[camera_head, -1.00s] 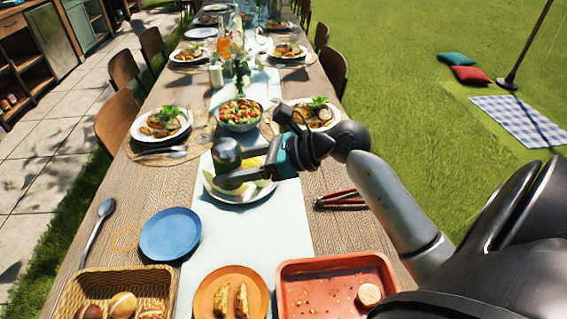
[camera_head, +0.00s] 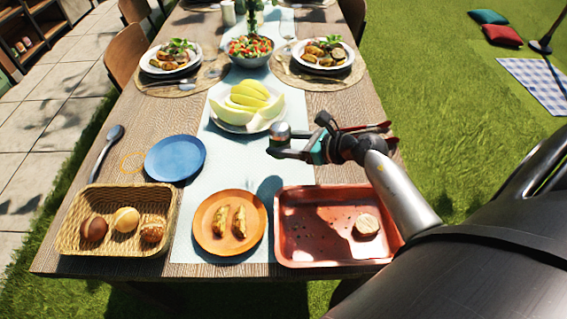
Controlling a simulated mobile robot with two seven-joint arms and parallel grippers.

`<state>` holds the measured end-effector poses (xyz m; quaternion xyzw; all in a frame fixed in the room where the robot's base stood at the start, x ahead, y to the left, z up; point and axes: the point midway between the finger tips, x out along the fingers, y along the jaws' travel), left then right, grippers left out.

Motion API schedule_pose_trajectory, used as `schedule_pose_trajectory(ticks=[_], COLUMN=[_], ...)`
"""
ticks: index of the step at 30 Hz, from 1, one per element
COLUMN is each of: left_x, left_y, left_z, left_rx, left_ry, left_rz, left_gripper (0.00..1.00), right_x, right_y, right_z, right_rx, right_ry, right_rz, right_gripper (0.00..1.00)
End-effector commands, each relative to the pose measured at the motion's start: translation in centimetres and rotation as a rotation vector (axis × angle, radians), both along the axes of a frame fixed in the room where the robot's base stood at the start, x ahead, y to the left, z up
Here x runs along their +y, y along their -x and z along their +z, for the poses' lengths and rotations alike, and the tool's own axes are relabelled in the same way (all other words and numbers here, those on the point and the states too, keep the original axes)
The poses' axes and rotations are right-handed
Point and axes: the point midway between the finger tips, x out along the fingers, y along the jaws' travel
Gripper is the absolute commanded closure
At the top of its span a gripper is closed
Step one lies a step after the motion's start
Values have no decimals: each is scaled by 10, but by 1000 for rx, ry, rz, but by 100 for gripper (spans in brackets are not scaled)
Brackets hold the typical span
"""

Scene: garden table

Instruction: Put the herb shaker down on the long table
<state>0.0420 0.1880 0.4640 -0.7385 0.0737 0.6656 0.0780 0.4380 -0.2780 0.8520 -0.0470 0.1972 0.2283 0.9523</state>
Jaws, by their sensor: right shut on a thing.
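The herb shaker (camera_head: 280,131) is a small grey, rounded piece seen from above, partly hidden by the fingers. My right gripper (camera_head: 277,143) is shut on it. Both are over the pale runner of the long wooden table (camera_head: 337,108), just in front of the melon plate and behind the red tray. I cannot tell whether the shaker's base touches the table. My left gripper is not in view.
A plate of melon slices (camera_head: 217,112) is close behind the shaker. A blue plate (camera_head: 175,158), a bread basket (camera_head: 70,215), an orange plate (camera_head: 229,250) and a red tray (camera_head: 330,258) stand nearer. Red-handled tongs (camera_head: 375,127) lie behind my right arm.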

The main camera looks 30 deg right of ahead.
Motion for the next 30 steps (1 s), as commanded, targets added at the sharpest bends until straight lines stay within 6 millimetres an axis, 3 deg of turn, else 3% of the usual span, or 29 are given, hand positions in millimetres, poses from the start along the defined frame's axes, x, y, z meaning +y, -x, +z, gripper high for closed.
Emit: schedule_pose_trajectory(ticks=[8, 14, 19, 28, 29, 30], left_x=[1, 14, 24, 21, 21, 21], left_y=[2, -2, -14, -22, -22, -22], left_z=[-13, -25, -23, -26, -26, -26], left_rx=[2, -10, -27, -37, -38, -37], left_ry=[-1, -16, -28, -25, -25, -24], left_rz=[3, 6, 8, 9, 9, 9], left_gripper=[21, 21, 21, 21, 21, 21], right_x=[0, 0, 0, 0, 0, 0], right_y=[-1, -1, 0, 0, 0, 0], right_z=[-30, -57, -58, -62, -63, -62], right_rx=[-2, -2, -2, -2, -1, -1], right_ry=[-3, -1, 0, 0, 0, 0], right_rz=[-2, -1, 0, 0, 0, 0], right_gripper=[98, 98, 98, 98, 35, 31])
